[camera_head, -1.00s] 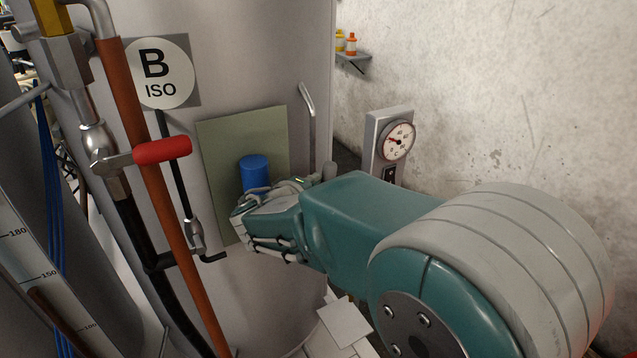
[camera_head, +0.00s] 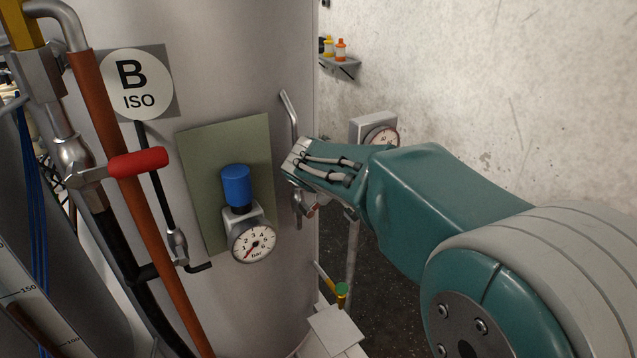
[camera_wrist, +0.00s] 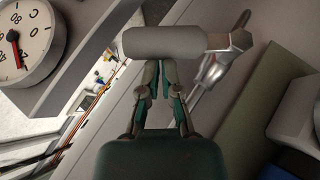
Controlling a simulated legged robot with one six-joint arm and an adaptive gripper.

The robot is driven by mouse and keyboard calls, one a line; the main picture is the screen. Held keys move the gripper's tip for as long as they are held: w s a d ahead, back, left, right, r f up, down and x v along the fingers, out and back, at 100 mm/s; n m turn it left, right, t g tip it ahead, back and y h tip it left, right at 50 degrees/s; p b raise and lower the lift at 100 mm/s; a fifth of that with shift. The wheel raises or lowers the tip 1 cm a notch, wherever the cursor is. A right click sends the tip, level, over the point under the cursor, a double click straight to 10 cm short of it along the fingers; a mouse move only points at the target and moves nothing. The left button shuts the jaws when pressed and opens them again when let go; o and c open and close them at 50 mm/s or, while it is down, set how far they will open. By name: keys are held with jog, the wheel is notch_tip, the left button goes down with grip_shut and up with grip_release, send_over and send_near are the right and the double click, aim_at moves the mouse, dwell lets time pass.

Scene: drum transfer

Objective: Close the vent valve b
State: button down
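A grey cylindrical handle (camera_wrist: 160,42) with a hex metal fitting lies across the top of the wrist view. It may be vent valve B's handle; no label shows on it. My gripper (camera_head: 294,165) is at the right side of the vessel marked B ISO (camera_head: 140,85), right of the blue-capped regulator. In the wrist view, my gripper's fingers (camera_wrist: 161,78) are nearly together with nothing visible between them. Their tips meet the handle's lower edge in the picture; I cannot tell whether they touch it. Small metal fittings (camera_head: 303,203) show just below my gripper.
A blue-capped regulator (camera_head: 236,186) and bar gauge (camera_head: 253,243) stick out from the vessel. A red-handled lever (camera_head: 138,163) crosses the brown pipe at left. A wall gauge (camera_head: 381,138) stands behind my arm, and a green-tipped yellow lever (camera_head: 341,289) is low down.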

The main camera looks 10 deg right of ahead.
jog(key=shift+w+d+f, duration=0.2)
jog(key=shift+d+f, duration=0.45)
jog(key=shift+w+d+f, duration=0.15)
jog(key=shift+d+f, duration=0.45)
jog(key=shift+w+d+f, duration=0.1)
jog(key=shift+d+f, duration=0.1)
jog(key=shift+f, duration=0.2)
